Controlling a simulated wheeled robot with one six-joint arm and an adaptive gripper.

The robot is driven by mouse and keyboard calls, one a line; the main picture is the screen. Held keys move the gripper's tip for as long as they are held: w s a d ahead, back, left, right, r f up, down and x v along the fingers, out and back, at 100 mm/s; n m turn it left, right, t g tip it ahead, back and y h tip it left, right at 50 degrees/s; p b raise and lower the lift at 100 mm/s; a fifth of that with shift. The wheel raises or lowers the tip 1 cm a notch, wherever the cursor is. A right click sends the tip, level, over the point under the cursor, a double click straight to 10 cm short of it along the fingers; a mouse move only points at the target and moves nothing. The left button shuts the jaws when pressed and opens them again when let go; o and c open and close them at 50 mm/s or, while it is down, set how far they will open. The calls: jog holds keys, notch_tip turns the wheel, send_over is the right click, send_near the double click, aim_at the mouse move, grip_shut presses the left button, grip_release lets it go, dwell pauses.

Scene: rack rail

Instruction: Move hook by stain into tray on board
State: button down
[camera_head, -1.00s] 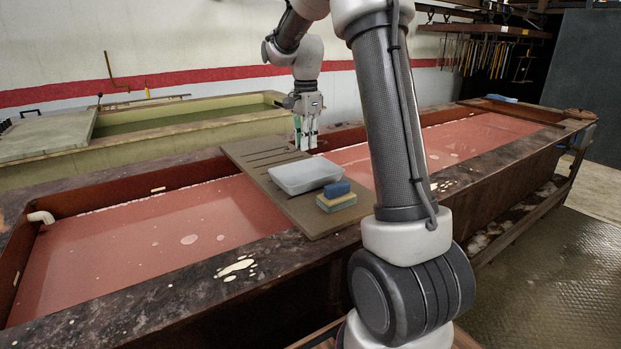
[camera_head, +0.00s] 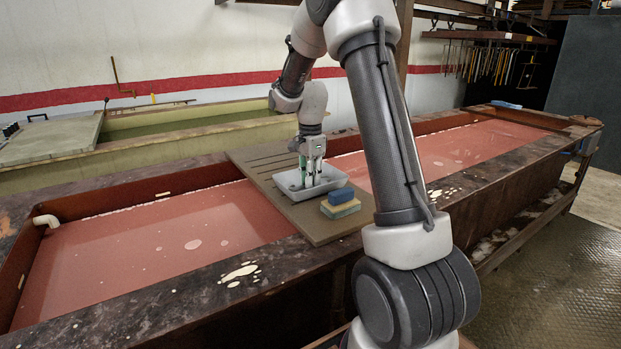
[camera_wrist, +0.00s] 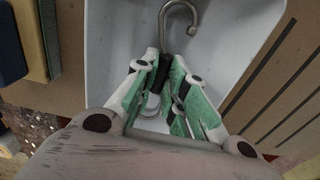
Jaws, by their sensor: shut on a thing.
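My gripper (camera_head: 309,184) is inside the white tray (camera_head: 284,189), pointing down, and its fingers (camera_wrist: 160,95) show in the wrist view. It is shut on a grey metal hook (camera_wrist: 178,18), whose curved end sticks out past the green finger pads. A dark part of the hook lies between the fingers. The tray also fills the middle of the wrist view (camera_wrist: 115,40). It rests on the grooved board (camera_head: 258,168), which lies across the red vat. Whether the hook touches the tray floor cannot be told. In the head view the hook is too small to make out.
A blue sponge (camera_head: 341,195) and a yellowish block (camera_head: 341,208) sit beside the tray on the board. The red liquid (camera_head: 170,245) lies on both sides of the board. Cream stains (camera_head: 238,272) mark the vat's front rim. Tools hang on a far rack (camera_head: 490,60).

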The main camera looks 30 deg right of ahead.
jog(key=shift+f, duration=0.1)
jog(key=c, duration=1.5)
grip_release()
jog(key=shift+o, duration=0.2)
jog(key=s+a+r+n, duration=0.1)
jog(key=s+r, duration=0.1)
jog(key=r, duration=0.6)
jog(key=s+a+r+n, duration=0.1)
jog(key=s+r+n, duration=0.15)
jog(key=r, duration=0.55)
jog(key=s+a+n+t, duration=0.2)
jog(key=s+n, duration=0.5)
jog(key=s, duration=0.6)
jog(key=s+a+f+n+t, duration=0.1)
jog(key=s+a+n+t, duration=0.1)
jog(key=s+n, duration=0.5)
jog(key=s+a, duration=0.1)
jog(key=s, duration=0.5)
jog(key=shift+s, duration=0.2)
